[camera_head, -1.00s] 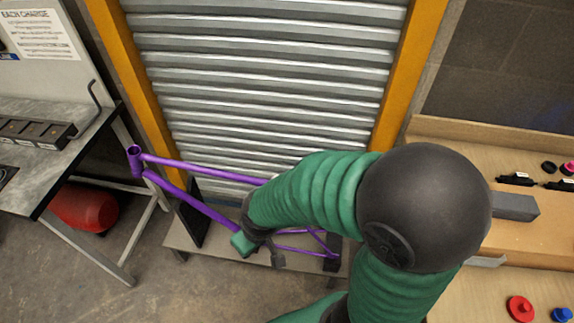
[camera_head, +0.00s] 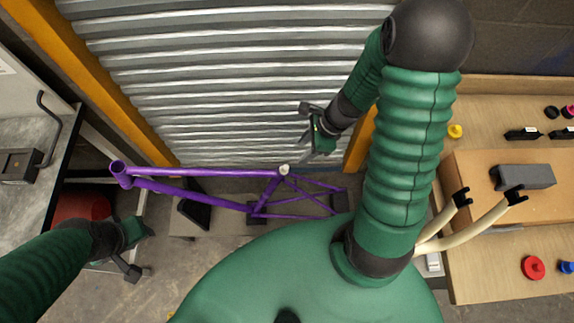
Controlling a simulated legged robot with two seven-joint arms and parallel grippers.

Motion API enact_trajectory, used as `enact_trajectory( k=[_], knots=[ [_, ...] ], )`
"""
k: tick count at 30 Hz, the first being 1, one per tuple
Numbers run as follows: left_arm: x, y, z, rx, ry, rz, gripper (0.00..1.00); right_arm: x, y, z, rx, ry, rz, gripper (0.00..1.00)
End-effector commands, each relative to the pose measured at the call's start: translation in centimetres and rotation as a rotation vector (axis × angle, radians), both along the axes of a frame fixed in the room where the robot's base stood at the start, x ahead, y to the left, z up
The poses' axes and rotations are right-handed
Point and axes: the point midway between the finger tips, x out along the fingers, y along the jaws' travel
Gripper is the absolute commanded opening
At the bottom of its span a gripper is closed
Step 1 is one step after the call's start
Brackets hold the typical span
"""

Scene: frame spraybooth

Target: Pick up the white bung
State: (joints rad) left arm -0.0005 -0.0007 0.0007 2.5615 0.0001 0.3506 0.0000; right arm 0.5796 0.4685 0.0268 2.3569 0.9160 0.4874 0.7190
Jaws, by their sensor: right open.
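The white bung (camera_head: 284,169) is a small pale round cap at the right end of the purple bike frame's top tube, where the upright tube meets it. It looks seated in the tube's open end. My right gripper (camera_head: 308,134) is open and empty, above and slightly right of the bung in the picture, apart from it. My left gripper (camera_head: 143,252) is low on the left, below the purple frame (camera_head: 205,172) in the picture. Its fingers are spread with nothing between them.
A ribbed metal shutter (camera_head: 240,75) stands behind the frame. At right, a wooden bench (camera_head: 480,275) holds red (camera_head: 533,267) and blue (camera_head: 566,267) plugs, a yellow one (camera_head: 455,131), a grey block (camera_head: 525,177) and black clips. A grey table (camera_head: 50,150) stands at left.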

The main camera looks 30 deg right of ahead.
Motion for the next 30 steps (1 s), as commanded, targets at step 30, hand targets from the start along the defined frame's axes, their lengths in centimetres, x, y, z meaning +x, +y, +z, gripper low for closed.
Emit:
enact_trajectory(
  k=[30],
  knots=[
    [0.1, 0.1, -3.4, 0.000, -0.001, 0.001, 0.36, 2.6, 3.5, -11.2, -0.001, 0.001, 0.009, 0.28]
  ],
)
